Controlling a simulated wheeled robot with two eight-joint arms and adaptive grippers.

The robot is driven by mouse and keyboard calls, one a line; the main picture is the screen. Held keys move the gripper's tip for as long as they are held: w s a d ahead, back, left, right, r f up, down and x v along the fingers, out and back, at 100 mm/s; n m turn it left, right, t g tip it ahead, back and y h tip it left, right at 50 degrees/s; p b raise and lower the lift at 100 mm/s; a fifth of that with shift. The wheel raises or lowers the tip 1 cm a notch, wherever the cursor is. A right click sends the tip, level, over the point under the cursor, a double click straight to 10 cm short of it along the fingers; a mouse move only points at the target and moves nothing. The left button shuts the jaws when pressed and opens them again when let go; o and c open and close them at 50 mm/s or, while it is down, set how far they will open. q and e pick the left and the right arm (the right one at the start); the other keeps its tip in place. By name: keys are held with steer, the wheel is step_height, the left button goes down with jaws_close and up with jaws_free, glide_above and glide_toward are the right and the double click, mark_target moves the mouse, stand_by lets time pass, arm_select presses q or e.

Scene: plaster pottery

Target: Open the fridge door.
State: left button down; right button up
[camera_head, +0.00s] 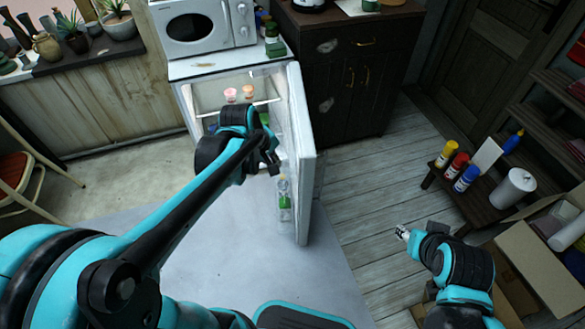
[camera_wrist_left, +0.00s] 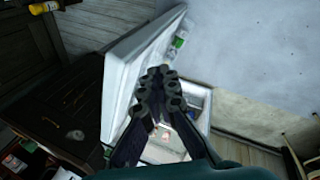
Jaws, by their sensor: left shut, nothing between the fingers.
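The white fridge (camera_head: 188,115) stands under the microwave in the head view, with its inside showing. Its door (camera_head: 304,150) stands wide open, swung out toward the right. Bottles (camera_head: 284,195) sit in the door's lower shelf. My left gripper (camera_head: 272,162) is in front of the fridge opening, close to the door's inner side; I cannot tell whether it touches. In the left wrist view the gripper (camera_wrist_left: 160,80) is shut and empty, and the open door (camera_wrist_left: 125,75) lies just left of it. My right gripper (camera_head: 403,233) is far right of the door; its fingers are too small to read.
A microwave (camera_head: 203,25) sits on the fridge. A dark cabinet (camera_head: 340,70) stands right of it. A low bench (camera_head: 480,205) with spray cans and a cardboard box (camera_head: 535,265) are at the right. The floor between door and bench is clear.

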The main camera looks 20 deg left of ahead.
arm_select(q)
steer(key=w+a+f+n+g+h+p, duration=0.1)
steer(key=w+a+f+n+g+p, duration=0.2)
steer(key=w+n, duration=0.35)
steer(key=n+h+b, duration=0.2)
steer(key=n+b, duration=0.1)
steer(key=n, duration=0.1)
glide_toward(295, 173)
steer(key=s+d+f, duration=0.3)
steer(key=s+d, duration=0.1)
steer(key=shift+w+d, duration=0.25)
steer(key=shift+d, duration=0.25)
steer(key=shift+d, duration=0.1)
